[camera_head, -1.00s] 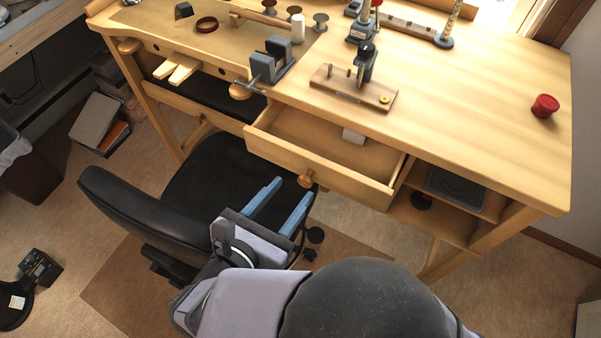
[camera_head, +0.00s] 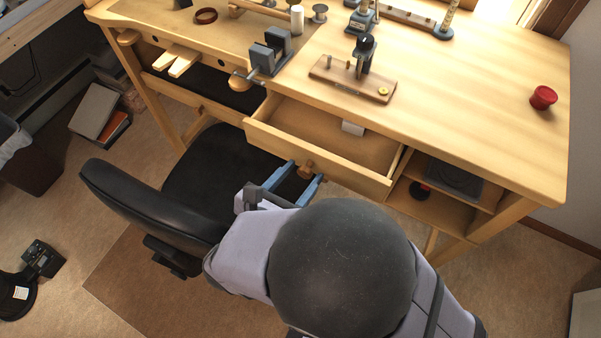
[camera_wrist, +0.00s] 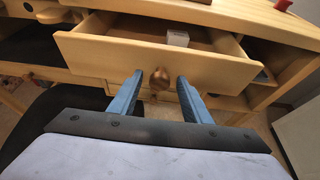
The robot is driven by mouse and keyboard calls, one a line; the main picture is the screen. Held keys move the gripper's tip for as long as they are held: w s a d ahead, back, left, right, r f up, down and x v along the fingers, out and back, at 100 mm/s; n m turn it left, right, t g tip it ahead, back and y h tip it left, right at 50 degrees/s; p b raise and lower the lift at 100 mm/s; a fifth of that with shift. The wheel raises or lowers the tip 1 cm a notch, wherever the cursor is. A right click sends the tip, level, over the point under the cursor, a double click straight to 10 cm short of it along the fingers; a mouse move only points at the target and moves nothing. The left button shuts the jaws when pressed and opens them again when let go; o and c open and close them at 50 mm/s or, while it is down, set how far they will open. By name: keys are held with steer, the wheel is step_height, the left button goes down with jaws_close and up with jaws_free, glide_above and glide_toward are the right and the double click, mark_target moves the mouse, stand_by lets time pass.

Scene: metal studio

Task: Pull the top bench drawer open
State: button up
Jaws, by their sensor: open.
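The top bench drawer (camera_head: 290,147) is pulled out from under the benchtop, and its inside shows. Its round wooden knob (camera_head: 306,171) is on the middle of the front panel. The drawer front (camera_wrist: 120,55) and the knob (camera_wrist: 159,78) also show in the wrist view. My gripper (camera_head: 296,172) is open, with its two blue fingers on either side of the knob. In the wrist view the fingers (camera_wrist: 160,92) stand apart with gaps to the knob between them. A small white box (camera_head: 353,128) lies inside the drawer.
A black office chair (camera_head: 140,200) stands left of my gripper, under the bench. A wooden block with a tool (camera_head: 352,80) and a red spool (camera_head: 543,97) are on the benchtop (camera_head: 460,90). Open shelves (camera_head: 440,205) are right of the drawer.

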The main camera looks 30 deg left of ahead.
steer(key=shift+w, duration=0.1)
jaws_close()
steer(key=shift+s+p, duration=0.45)
steer(key=shift+s, duration=1.7)
jaws_free()
